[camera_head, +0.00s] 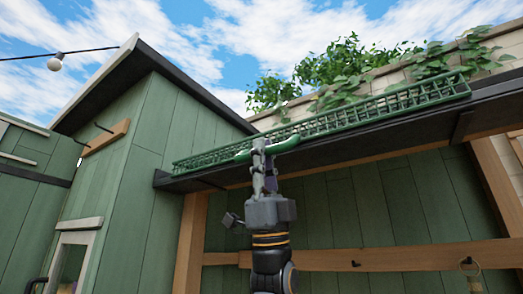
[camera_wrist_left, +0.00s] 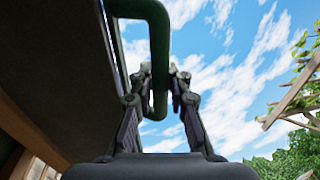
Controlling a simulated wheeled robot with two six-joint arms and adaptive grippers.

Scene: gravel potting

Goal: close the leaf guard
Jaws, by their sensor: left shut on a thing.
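The leaf guard (camera_head: 350,119) is a long green mesh panel along the top of the dark gutter (camera_head: 375,148) under the sky. It runs from the shed corner up to the right. A green bar handle (camera_head: 284,146) sticks out from its front edge. My left gripper (camera_head: 263,147) reaches up from below and is shut on this handle. In the left wrist view the handle (camera_wrist_left: 160,50) is a bent green tube, and the fingers of my left gripper (camera_wrist_left: 160,88) close around it. My right gripper is not in view. The inside of the gutter is hidden from below.
A green shed wall (camera_head: 150,150) with a dark roof edge stands at the left. A wooden rail (camera_head: 390,256) with hooks crosses the wall below the gutter. Leafy plants (camera_head: 345,70) hang over a pale wall behind. A bulb (camera_head: 55,64) hangs at upper left.

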